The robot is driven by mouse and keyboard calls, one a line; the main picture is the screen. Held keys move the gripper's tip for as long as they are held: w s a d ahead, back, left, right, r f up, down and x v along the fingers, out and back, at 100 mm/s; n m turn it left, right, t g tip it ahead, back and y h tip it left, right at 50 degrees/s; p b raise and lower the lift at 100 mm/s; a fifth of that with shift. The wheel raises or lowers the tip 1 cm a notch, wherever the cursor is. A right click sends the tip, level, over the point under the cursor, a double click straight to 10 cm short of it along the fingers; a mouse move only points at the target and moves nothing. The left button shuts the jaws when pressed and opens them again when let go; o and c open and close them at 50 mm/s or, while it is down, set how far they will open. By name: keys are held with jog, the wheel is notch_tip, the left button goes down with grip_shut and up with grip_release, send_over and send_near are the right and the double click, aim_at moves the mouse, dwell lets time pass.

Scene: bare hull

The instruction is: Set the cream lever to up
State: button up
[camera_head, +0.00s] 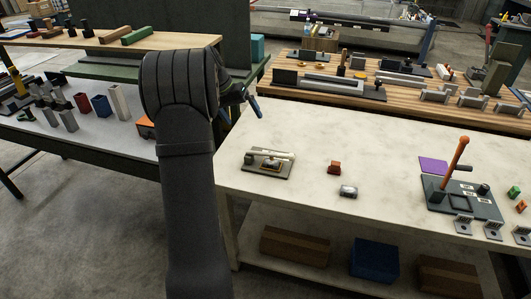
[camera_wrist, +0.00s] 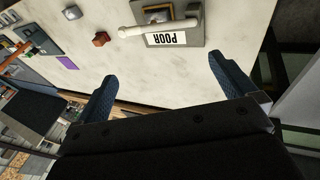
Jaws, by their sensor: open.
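The cream lever (camera_head: 272,154) lies low and roughly flat across its small grey base plate (camera_head: 270,175) near the left end of the pale table. In the wrist view the cream lever (camera_wrist: 158,28) is a pale bar crossing the plate's edge, beside a white label with black letters (camera_wrist: 167,39). My gripper (camera_head: 246,100) is raised at the table's left back corner, behind the lever and apart from it. In the wrist view its blue fingers (camera_wrist: 162,68) are spread wide with nothing between them. My arm hides part of the gripper in the head view.
A red-brown block (camera_head: 334,167) and a small silver piece (camera_head: 348,191) lie right of the lever. An orange-handled lever (camera_head: 455,158) stands tall on a dark plate farther right. A purple sheet (camera_head: 433,165) lies near it. The table's middle back is clear.

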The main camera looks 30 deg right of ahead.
jog(key=shift+c, duration=0.4)
jog(key=shift+d, duration=0.1)
jog(key=c, duration=0.4)
jog(key=d+m, duration=0.1)
jog(key=m, duration=0.1)
jog(key=s+d+m+y, duration=0.1)
jog(key=d, duration=0.1)
jog(key=s+d+m, duration=0.1)
jog(key=m, duration=0.1)
jog(key=shift+s+d+r+m+y, duration=0.1)
jog(key=shift+s+d+m+y, duration=0.05)
jog(key=shift+m+y, duration=0.2)
jog(key=c, duration=0.9)
jog(key=r+m+t+y, duration=0.1)
jog(key=r+m+y, duration=0.15)
jog(key=m, duration=1.05)
send_over(284, 154)
jog(key=f, duration=0.1)
jog(key=shift+y, duration=0.3)
notch_tip(284, 154, down, 17)
jog(key=shift+s+f, duration=0.1)
jog(key=shift+f, duration=0.05)
grip_shut()
